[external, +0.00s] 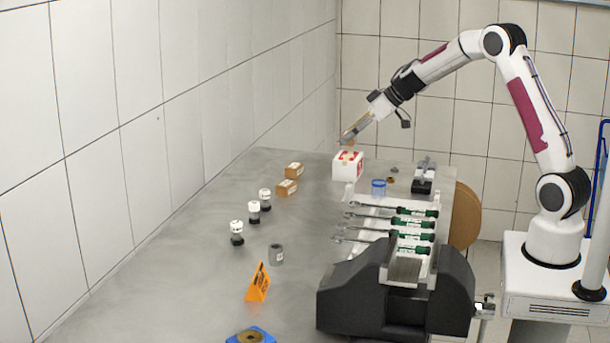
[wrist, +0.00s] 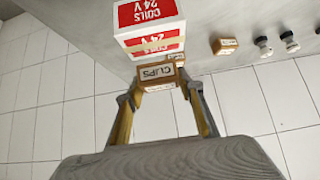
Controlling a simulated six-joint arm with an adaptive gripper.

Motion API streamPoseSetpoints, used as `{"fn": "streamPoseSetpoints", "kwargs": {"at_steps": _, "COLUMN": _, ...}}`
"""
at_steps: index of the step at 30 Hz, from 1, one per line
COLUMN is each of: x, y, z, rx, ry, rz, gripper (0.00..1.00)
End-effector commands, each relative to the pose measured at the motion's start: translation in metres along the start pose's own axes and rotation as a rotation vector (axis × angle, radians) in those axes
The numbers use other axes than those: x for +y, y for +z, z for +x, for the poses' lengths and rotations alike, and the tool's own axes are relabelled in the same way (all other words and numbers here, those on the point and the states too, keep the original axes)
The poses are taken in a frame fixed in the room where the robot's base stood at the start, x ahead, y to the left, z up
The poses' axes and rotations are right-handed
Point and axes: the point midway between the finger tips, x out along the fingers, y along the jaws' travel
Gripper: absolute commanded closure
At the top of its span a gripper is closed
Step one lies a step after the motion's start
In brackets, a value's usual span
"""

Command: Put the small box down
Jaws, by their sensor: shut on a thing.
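The small brown box marked CLIPS (wrist: 156,73) is between the fingertips of my gripper (wrist: 158,92) in the wrist view, and my gripper is shut on it. In the external view my gripper (external: 345,137) is above the far end of the table, just over the white and red box (external: 347,168). The held box is tiny there and hard to make out. In the wrist view the white box with red COILS 24 V labels (wrist: 150,28) lies just beyond the held box. I cannot tell the gap between them.
Two brown boxes (external: 294,170) (external: 287,188) lie on the grey table (external: 200,250), left of the white box. Several black and white fittings (external: 253,211) stand nearer. A blue cup (external: 379,187) and a tool rack (external: 350,220) are to the right. Bare table lies at left.

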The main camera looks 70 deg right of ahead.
Motion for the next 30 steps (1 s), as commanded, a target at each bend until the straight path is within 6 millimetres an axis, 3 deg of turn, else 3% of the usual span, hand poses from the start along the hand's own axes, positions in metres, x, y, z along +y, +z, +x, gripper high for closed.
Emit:
{"fn": "streamPoseSetpoints", "kwargs": {"at_steps": 15, "x": 0.0, "y": 0.025, "z": 0.025, "rx": -0.001, "ry": 0.0, "rz": 0.001, "gripper": 0.84}}
{"fn": "streamPoseSetpoints", "kwargs": {"at_steps": 30, "x": 0.0, "y": 0.029, "z": 0.028, "rx": -0.001, "ry": 0.001, "rz": 0.0, "gripper": 0.84}}
